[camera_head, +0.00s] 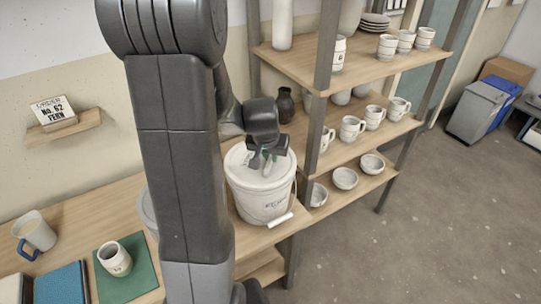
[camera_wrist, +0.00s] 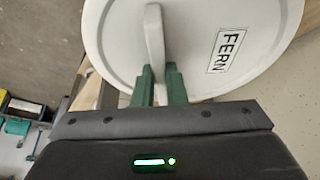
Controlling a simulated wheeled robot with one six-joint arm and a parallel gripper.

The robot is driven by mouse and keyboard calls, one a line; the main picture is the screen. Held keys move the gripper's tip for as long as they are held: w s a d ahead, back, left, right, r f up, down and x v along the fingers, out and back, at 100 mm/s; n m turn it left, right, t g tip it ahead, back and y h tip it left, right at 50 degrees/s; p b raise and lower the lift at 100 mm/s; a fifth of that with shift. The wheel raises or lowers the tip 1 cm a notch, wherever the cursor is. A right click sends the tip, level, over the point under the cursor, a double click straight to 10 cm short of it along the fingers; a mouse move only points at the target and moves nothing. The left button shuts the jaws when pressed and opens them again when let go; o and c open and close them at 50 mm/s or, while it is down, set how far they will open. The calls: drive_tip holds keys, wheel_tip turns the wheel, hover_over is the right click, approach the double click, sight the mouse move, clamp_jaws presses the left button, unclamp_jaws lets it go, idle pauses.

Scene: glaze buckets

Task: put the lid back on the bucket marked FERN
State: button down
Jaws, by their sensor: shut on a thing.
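The white lid (camera_head: 240,160) is at the top of a white bucket (camera_head: 262,201) on the wooden bench, beside the shelf. In the wrist view the lid (camera_wrist: 120,45) carries a label (camera_wrist: 224,50) reading FERN and a raised grip (camera_wrist: 154,35). My gripper (camera_head: 264,160) is above the bucket; in the wrist view its green fingers (camera_wrist: 158,85) are shut on the lid's grip. Whether the lid is seated or slightly above the rim, I cannot tell.
A card (camera_head: 53,112) reading No. 62 FERN stands on a wall ledge. Another pale round container (camera_head: 147,211) is mostly hidden behind my arm. A mug (camera_head: 34,232) and a cup (camera_head: 115,259) on a green mat stand left. Shelves (camera_head: 340,150) of pottery rise close right.

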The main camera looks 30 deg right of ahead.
drive_tip(key=c, duration=0.9)
unclamp_jaws()
drive_tip(key=shift+r, duration=0.1)
drive_tip(key=shift+r+p, duration=2.45)
drive_tip(key=shift+r, duration=1)
drive_tip(key=shift+c, duration=0.5)
clamp_jaws()
